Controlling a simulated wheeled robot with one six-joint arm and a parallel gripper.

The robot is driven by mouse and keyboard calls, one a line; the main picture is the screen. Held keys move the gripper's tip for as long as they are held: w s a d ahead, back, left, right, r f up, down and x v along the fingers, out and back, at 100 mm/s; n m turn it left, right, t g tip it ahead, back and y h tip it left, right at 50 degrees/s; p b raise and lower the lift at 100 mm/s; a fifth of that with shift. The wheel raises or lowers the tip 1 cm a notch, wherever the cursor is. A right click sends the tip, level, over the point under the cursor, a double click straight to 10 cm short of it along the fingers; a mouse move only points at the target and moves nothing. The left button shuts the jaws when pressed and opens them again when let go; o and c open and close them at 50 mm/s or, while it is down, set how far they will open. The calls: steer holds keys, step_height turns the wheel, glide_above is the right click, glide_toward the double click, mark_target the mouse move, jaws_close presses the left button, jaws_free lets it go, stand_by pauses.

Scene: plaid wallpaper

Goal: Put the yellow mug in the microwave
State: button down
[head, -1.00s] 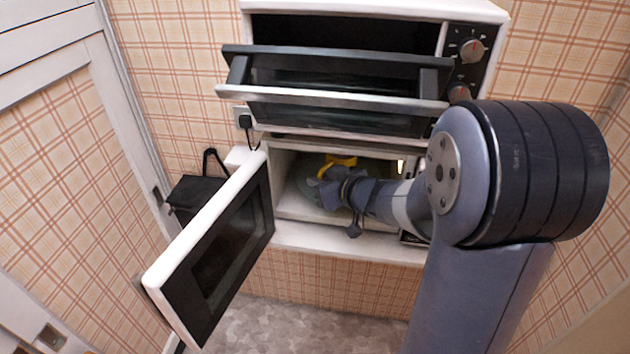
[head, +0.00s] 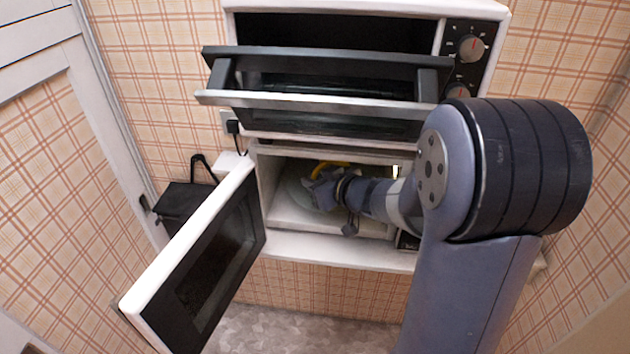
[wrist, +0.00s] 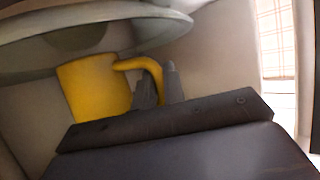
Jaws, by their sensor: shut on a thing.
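The yellow mug (head: 330,166) is inside the open white microwave (head: 345,244), mostly hidden behind my gripper (head: 320,188). In the wrist view the mug (wrist: 92,90) shows clearly, with its curved handle between the two dark fingertips of my gripper (wrist: 160,86). My gripper is shut on the handle. The glass turntable (head: 293,190) shows beside the gripper, and crosses the top of the wrist view (wrist: 160,25), close to the mug. I cannot tell whether the mug rests on it. The microwave door (head: 195,255) stands wide open to the left.
An oven (head: 350,90) with its door (head: 320,98) tilted down sits directly above the microwave. A black box-like object (head: 184,203) with a handle stands behind the microwave door. Plaid walls close in both sides. The microwave walls leave little room around my gripper.

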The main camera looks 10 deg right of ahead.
steer(key=shift+f, duration=0.3)
stand_by(0.5)
steer(key=c, duration=1.4)
jaws_free()
steer(key=shift+f, duration=0.1)
steer(key=v, duration=1.1)
steer(key=shift+p, duration=0.35)
steer(key=shift+w+a, duration=0.1)
steer(key=shift+w, duration=0.05)
steer(key=b+x, duration=0.1)
steer(key=x, duration=1)
steer(key=shift+r, duration=0.25)
